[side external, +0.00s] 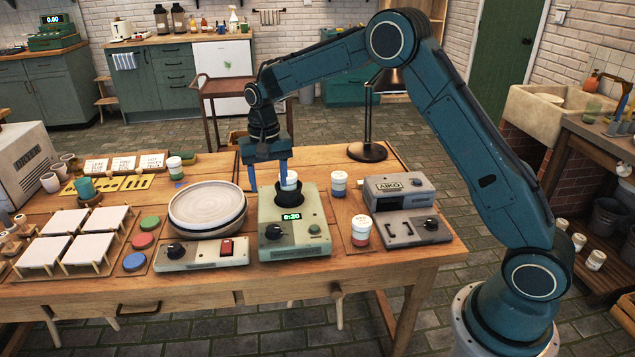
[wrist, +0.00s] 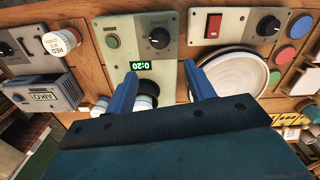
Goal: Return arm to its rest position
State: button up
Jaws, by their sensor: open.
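My gripper (side external: 267,168) is above the green device with the lit 0:20 display (side external: 291,216), its blue fingers pointing down. In the wrist view its two fingers (wrist: 158,84) are spread apart with nothing gripped between them. A white-lidded jar (side external: 290,180) stands in the black holder on that device, beside the fingers. In the wrist view the jar is partly hidden behind one finger. From these views I cannot tell whether the finger touches it.
The round white plate (side external: 207,203) sits on its wheel to the left, with a red-switch control box (side external: 226,247) in front. The AIKO device (side external: 398,190), a red-labelled jar (side external: 361,228) and a blue-labelled jar (side external: 339,182) are to the right. A lamp (side external: 367,151) stands behind.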

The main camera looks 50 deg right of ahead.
dwell(0.3)
jog(key=s+a+r+n+t, duration=0.1)
jog(key=s+r+n+t, duration=0.2)
jog(key=s+r, duration=1.25)
jog(key=s+n+t, duration=0.2)
jog(key=s+n, duration=0.2)
jog(key=s, duration=1.7)
jog(key=shift+a+t, duration=0.3)
jog(key=shift+a, duration=0.05)
